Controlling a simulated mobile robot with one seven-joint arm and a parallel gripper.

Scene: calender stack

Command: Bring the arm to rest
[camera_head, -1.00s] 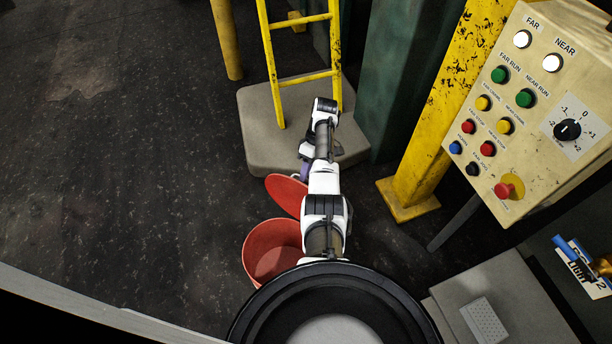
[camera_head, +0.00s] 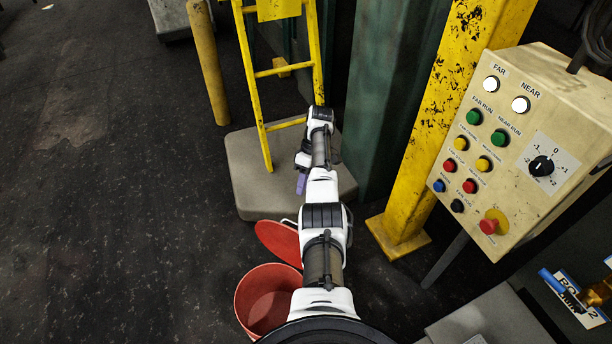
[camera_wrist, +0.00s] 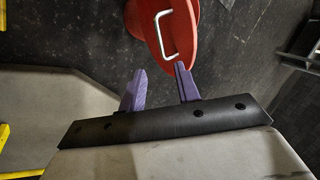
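My arm stretches out from the bottom of the head view, over the red bucket, towards the grey platform. My gripper (camera_head: 302,182) hangs at its far end with purple fingers, mostly hidden by the wrist in that view. In the wrist view my gripper (camera_wrist: 159,80) shows two purple fingers spread apart with nothing between them. The red lid (camera_wrist: 165,28) with its pale handle lies beyond the fingertips in that view, and I cannot tell the distance.
A red bucket (camera_head: 266,300) and its lid (camera_head: 280,241) are left of my arm. A grey platform (camera_head: 250,200) carries a yellow ladder (camera_head: 254,95). A yellow post (camera_head: 403,225) and a control panel (camera_head: 510,150) stand to the right. The floor at left is clear.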

